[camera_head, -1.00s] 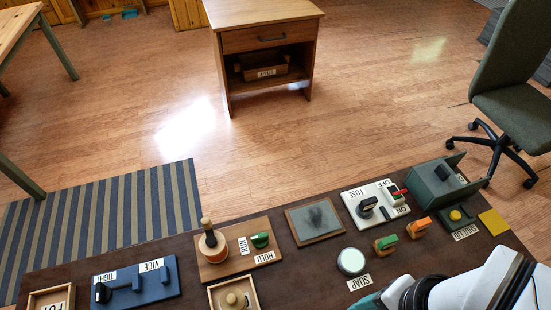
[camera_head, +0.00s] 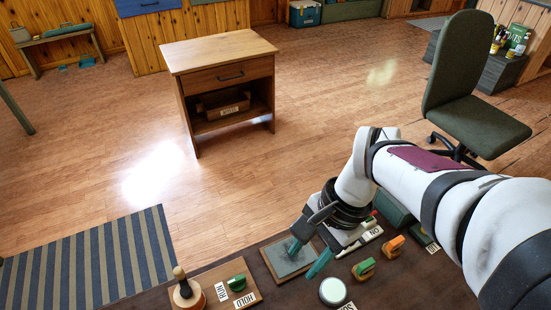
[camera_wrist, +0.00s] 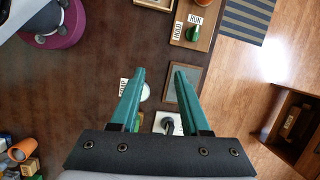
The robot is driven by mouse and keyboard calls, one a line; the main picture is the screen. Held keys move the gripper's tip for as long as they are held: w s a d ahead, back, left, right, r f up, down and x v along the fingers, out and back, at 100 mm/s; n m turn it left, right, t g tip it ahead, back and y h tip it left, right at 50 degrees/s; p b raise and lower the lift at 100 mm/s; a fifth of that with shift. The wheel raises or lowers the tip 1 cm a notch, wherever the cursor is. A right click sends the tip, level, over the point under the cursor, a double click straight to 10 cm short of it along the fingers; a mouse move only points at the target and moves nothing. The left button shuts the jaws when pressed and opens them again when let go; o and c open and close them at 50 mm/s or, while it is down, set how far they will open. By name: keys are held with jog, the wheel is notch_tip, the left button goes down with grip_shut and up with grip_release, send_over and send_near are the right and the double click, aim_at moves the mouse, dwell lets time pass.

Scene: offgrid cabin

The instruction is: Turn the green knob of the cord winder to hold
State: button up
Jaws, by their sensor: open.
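The cord winder is a wooden board (camera_head: 208,278) at the bottom of the head view, with a wood-handled spool (camera_head: 187,290) at its left. Its green knob (camera_head: 236,282) stands beside the RUN label (camera_head: 221,292) and the HOLD label (camera_head: 244,300). I cannot tell clearly which label the knob points at. In the wrist view the green knob (camera_wrist: 192,33) is at the top, beyond my fingertips. My gripper (camera_head: 306,257) has teal fingers, open and empty, above the table to the right of the winder. Its fingers also show in the wrist view (camera_wrist: 160,72), apart from the knob.
A grey slate pad (camera_head: 285,258) lies under my gripper. A round white soap item (camera_head: 333,291) and green and orange knobbed blocks (camera_head: 364,269) stand to the right. A striped rug (camera_head: 90,262), a small cabinet (camera_head: 222,78) and a chair (camera_head: 470,100) are beyond the table.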

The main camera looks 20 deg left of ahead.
jog(key=m+g, duration=0.1)
send_near(236, 279)
jog(key=x, duration=0.8)
jog(key=shift+f, duration=0.3)
grip_shut()
